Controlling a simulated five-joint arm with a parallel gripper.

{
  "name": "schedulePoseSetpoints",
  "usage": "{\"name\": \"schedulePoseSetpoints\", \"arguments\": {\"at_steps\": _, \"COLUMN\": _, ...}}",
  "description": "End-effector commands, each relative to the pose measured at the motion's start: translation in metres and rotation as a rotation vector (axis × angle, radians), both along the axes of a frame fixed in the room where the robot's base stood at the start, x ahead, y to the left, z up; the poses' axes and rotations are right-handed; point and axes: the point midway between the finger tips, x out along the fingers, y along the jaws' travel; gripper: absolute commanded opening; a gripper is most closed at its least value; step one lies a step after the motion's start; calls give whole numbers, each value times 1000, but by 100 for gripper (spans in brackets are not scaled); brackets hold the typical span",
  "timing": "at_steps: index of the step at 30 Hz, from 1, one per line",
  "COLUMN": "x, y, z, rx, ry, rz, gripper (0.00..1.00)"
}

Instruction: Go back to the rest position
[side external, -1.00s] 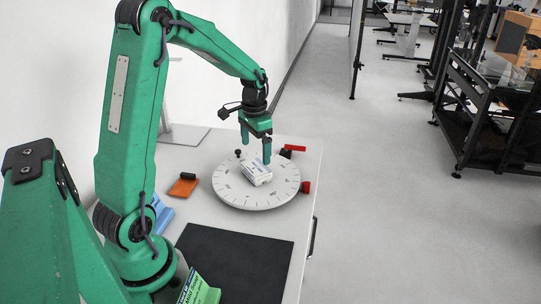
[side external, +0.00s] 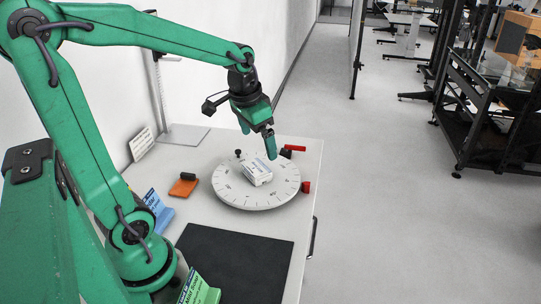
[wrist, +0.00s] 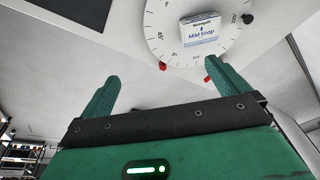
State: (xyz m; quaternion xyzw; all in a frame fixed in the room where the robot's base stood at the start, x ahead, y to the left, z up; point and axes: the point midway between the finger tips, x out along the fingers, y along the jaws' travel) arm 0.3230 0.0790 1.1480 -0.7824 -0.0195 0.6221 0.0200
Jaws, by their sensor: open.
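My gripper (side external: 257,142) is open and empty, raised above the turntable and tilted in the side view. In the wrist view the two green fingers of my gripper (wrist: 165,95) stand wide apart with nothing between them. The white turntable (side external: 232,194) with its dial marks lies on the table. A white soap box (side external: 257,173) rests on it near the middle. In the wrist view the soap box (wrist: 201,35), reading "Mild Soap", shows on the turntable (wrist: 160,25), apart from my fingers.
A black mat (side external: 235,262) lies in front. Red parts (side external: 306,187) sit at the turntable's right edge. A stand (side external: 160,95) rises at the back.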

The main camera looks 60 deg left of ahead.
Motion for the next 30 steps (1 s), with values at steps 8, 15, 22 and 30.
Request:
{"name": "schedulePoseSetpoints", "arguments": {"at_steps": 8, "x": -36, "y": -36, "z": 22, "rx": -5, "ry": -102, "rz": -8, "gripper": 100}}
{"name": "schedulePoseSetpoints", "arguments": {"at_steps": 15, "x": -68, "y": -60, "z": 31, "rx": -23, "ry": -185, "rz": -11, "gripper": 100}}
{"name": "schedulePoseSetpoints", "arguments": {"at_steps": 22, "x": -91, "y": -75, "z": 31, "rx": -45, "ry": -244, "rz": -13, "gripper": 100}}
{"name": "schedulePoseSetpoints", "arguments": {"at_steps": 30, "x": -99, "y": -80, "z": 31, "rx": -55, "ry": -265, "rz": -13, "gripper": 100}}
